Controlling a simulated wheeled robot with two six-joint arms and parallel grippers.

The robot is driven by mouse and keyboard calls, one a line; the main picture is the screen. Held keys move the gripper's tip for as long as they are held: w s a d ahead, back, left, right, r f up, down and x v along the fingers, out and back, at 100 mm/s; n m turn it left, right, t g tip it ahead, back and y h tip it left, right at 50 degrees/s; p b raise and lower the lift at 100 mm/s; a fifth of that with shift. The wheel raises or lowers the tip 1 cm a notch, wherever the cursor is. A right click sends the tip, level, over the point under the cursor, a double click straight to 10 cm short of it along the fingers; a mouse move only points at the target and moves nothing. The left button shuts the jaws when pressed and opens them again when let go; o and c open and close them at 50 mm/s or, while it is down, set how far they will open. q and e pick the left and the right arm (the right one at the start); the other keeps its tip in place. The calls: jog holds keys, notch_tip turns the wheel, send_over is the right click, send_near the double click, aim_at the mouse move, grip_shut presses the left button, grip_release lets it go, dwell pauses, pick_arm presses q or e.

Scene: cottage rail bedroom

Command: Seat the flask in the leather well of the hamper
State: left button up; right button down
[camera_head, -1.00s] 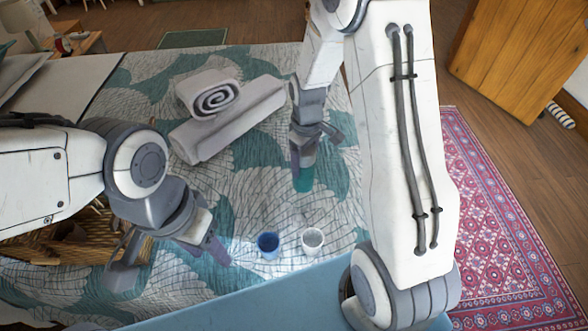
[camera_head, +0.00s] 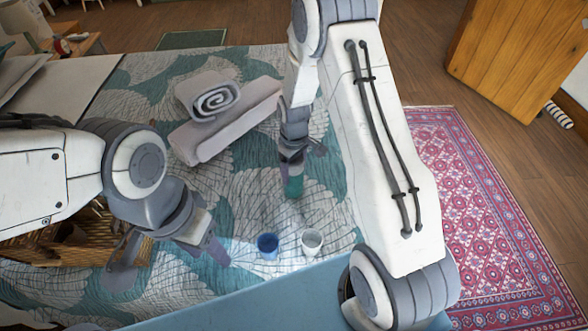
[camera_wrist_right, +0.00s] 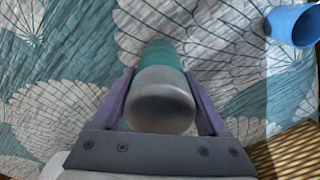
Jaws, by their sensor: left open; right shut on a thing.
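The flask (camera_head: 294,187) is green with a grey metal cap; the cap end (camera_wrist_right: 162,98) fills the middle of the right wrist view. My right gripper (camera_head: 291,170) is shut on it near the cap, and the flask hangs below the fingers over the bed. Whether it touches the quilt I cannot tell. The wicker hamper (camera_head: 60,250) is at the lower left, largely hidden behind my left arm. Its leather well cannot be made out. My left gripper (camera_head: 172,262) is open and empty, in front of the hamper's right side.
Rolled grey towels (camera_head: 225,118) lie further back. The quilt between towels and cups is clear. A red rug (camera_head: 470,210) covers the floor at right.

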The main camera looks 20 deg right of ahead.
grip_release()
